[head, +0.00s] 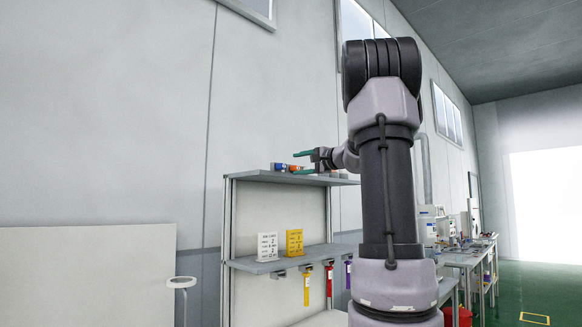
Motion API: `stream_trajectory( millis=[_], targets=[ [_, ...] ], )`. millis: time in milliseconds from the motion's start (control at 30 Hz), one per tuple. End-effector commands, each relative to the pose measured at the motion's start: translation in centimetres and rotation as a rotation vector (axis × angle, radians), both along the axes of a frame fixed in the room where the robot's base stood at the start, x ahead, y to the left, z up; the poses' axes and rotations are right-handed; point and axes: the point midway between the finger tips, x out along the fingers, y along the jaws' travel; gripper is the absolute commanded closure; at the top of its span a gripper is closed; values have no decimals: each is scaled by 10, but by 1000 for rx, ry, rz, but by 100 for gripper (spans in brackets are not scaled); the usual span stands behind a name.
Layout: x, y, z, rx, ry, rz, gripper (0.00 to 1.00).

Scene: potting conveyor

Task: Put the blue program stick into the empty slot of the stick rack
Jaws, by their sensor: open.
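My gripper (296,163) is open at the top shelf of the shelving unit, its two teal fingers pointing left, one above the other. A small blue item (280,167) lies on the shelf just left of the fingertips. Beside it, close to the fingers, is a small orange item (293,168). They are too small to tell whether the blue one is the program stick, or whether they stand in a rack. No empty slot can be made out. Whether the fingers touch anything cannot be told. My arm hides the shelf's right end.
The top shelf (258,177) is above a middle shelf (245,264) bearing a white sign (267,247) and a yellow sign (294,243). Yellow (307,290), red (329,282) and purple tags hang below it. A cluttered bench (463,259) stands at right.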

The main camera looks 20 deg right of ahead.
Motion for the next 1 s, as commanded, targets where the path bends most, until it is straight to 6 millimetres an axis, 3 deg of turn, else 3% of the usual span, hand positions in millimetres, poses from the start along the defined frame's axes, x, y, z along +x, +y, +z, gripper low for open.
stream_trajectory(
  millis=[100, 300, 900, 1000],
  targets=[
    [-22, -8, 0, 0, -1, -1, 39],
    [-44, -16, 0, 0, 0, 0, 39],
    [-48, -17, 0, 0, 1, 1, 39],
    [-51, -5, -4, -13, 18, 18, 39]
  ],
)
